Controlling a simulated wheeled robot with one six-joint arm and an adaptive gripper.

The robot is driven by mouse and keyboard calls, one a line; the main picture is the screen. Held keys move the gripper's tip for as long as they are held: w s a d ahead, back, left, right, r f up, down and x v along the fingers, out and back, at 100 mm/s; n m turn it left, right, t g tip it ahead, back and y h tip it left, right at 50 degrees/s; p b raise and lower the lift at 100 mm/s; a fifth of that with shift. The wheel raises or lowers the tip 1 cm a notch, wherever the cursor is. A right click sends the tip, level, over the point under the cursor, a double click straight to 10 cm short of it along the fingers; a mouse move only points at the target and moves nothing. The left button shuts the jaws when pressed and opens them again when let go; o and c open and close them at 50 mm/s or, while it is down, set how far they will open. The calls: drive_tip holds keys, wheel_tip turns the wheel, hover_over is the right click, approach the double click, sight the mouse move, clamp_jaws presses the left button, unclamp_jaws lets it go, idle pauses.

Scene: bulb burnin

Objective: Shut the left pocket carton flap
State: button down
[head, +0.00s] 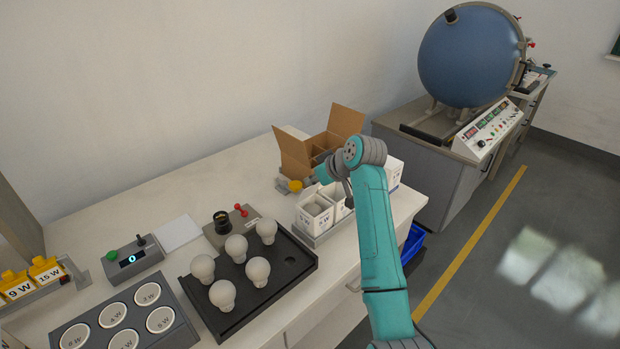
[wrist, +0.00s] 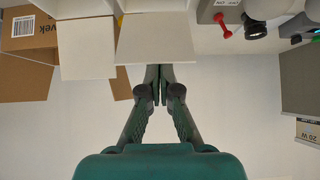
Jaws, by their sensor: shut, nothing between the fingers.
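The left pocket carton (head: 313,214) is a small white box with an open top, at the left end of a row of white cartons. In the wrist view a white flap (wrist: 157,38) stands out over the counter, straight ahead of my gripper (wrist: 160,84). I take it to be the left carton's flap. My fingers are together and empty, with the tips at the flap's near edge; I cannot tell if they touch it. In the head view my gripper (head: 347,188) is above the row, partly hidden by my wrist. A second white flap (wrist: 87,45) is beside the first.
A brown box (head: 295,158) with raised flaps stands behind the cartons. A device with a red lever (head: 241,210) is to their left. A black tray (head: 292,285) with several bulbs is in front. The counter's back left is clear.

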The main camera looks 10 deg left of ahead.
sight(310, 190)
drive_tip(key=shift+s+d+f+t+y, duration=0.75)
drive_tip(key=shift+d+t+y, duration=0.15)
drive_tip(key=shift+y, duration=0.3)
drive_tip(key=shift+s+d+f+t+y, duration=0.3)
drive_tip(key=shift+d+f+t+y, duration=0.2)
drive_tip(key=shift+y, duration=0.2)
drive_tip(key=shift+s+d+f+t+y, duration=0.3)
drive_tip(key=shift+f+t+y, duration=0.15)
drive_tip(key=shift+f, duration=0.25)
drive_tip(key=shift+s+d+f+t+y, duration=0.25)
drive_tip(key=shift+d+f+t+y, duration=0.1)
drive_tip(key=shift+f+y, duration=0.3)
drive_tip(key=shift+s+d+f+t+y, duration=0.3)
drive_tip(key=shift+f+t+y, duration=0.1)
drive_tip(key=shift+f, duration=0.45)
drive_tip(key=shift+w, duration=0.1)
